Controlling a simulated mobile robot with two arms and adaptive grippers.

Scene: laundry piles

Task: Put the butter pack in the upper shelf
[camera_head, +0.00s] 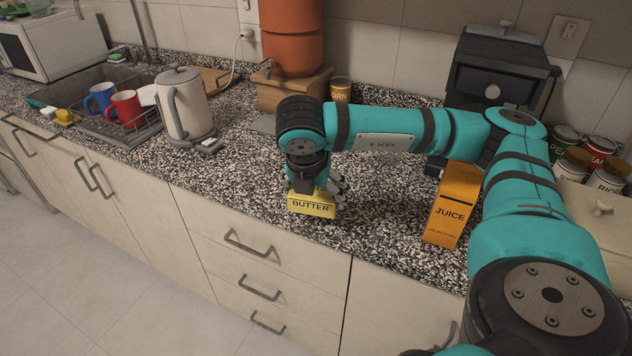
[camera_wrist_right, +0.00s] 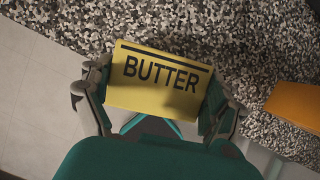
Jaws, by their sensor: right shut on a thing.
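The butter pack is a yellow box with dark "BUTTER" lettering. In the head view the butter pack (camera_head: 311,206) is near the front edge of the counter, under my right gripper (camera_head: 318,188). In the right wrist view the butter pack (camera_wrist_right: 160,82) sits between the two fingers of the right gripper (camera_wrist_right: 155,100), which is shut on it. I cannot tell whether the pack touches the counter. My left gripper does not show. No upper shelf shows in either view.
An orange juice carton (camera_head: 454,205) stands right of the butter on the speckled counter (camera_head: 235,190). A kettle (camera_head: 183,103) and a dish rack with mugs (camera_head: 126,108) are at left. A corn can (camera_head: 340,90) and terracotta pot (camera_head: 291,38) stand behind. Cans (camera_head: 600,150) stand at right.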

